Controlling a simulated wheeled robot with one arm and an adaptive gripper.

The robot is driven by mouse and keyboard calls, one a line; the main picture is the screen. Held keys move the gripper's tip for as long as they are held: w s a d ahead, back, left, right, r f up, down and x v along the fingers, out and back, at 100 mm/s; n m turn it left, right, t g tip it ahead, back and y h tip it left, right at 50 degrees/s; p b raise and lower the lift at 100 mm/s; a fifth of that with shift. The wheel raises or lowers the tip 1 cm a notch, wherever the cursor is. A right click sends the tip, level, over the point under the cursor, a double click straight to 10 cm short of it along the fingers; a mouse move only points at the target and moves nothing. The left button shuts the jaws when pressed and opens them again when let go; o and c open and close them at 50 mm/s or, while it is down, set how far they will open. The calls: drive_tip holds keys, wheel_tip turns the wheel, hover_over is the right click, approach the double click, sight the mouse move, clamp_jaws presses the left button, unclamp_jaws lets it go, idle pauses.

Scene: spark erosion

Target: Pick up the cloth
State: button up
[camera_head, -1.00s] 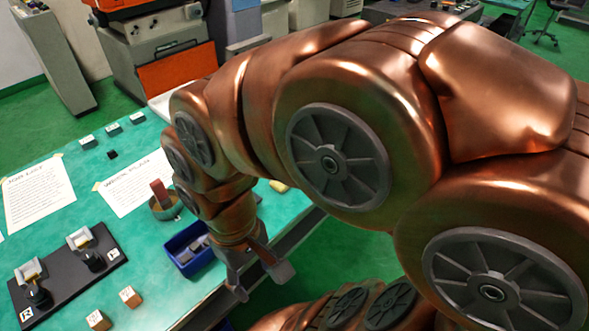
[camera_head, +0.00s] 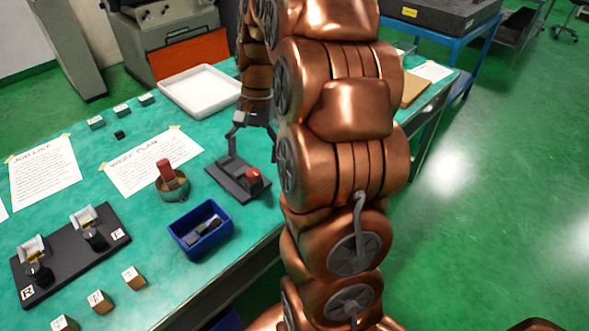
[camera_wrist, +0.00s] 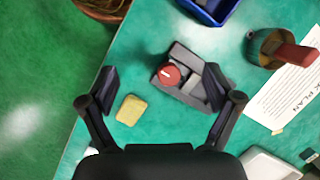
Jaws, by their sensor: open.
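A small yellow folded pad, which looks like the cloth (camera_wrist: 131,110), lies on the green bench top in the wrist view, near the bench edge. My gripper (camera_wrist: 160,88) is open and empty above the bench, its fingers spread wide. The cloth shows between the fingers, closer to the left one. In the head view my gripper (camera_head: 250,128) hangs over the black fixture with a red knob. The cloth is not visible there; my arm covers that part of the bench.
The dark fixture with a red knob (camera_wrist: 170,74) lies beside the cloth, close to the right finger. A blue bin (camera_head: 201,230), a round pot with a red-handled tool (camera_head: 171,182) and a white tray (camera_head: 203,92) stand around. The bench edge is close.

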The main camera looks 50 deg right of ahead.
drive_tip(key=d+f+m, duration=0.2)
drive_tip(key=d+f, duration=0.1)
drive_tip(key=d, duration=0.3)
drive_tip(key=w+d+f+m+t+b, duration=0.1)
drive_tip(key=d+f+m, duration=0.1)
drive_tip(key=d, duration=0.5)
drive_tip(key=d+f+m+y+b, duration=0.1)
drive_tip(key=d+f+m, duration=0.2)
drive_tip(key=d, duration=0.3)
drive_tip(key=shift+w+d+f, duration=0.25)
drive_tip(key=shift+w+f, duration=0.05)
drive_tip(key=shift+f, duration=0.05)
drive_tip(key=shift+w+p+x, duration=0.15)
drive_tip(key=shift+p+x, duration=0.35)
drive_tip(key=shift+x, duration=1.45)
drive_tip(key=shift+w+p+x, duration=0.2)
drive_tip(key=shift+p+x, duration=0.25)
drive_tip(key=shift+x, duration=1.45)
drive_tip(key=shift+a, duration=0.1)
drive_tip(key=shift+c, duration=0.2)
drive_tip(key=c, duration=1.1)
drive_tip(key=shift+r, duration=0.1)
drive_tip(key=shift+r+t+b, duration=0.3)
drive_tip(key=shift+r+b, duration=0.35)
drive_tip(key=shift+r, duration=1.1)
drive_tip(key=s+d+r+b, duration=0.1)
drive_tip(key=s+b, duration=0.2)
drive_tip(key=s, duration=1.3)
drive_tip(key=shift+r, duration=0.2)
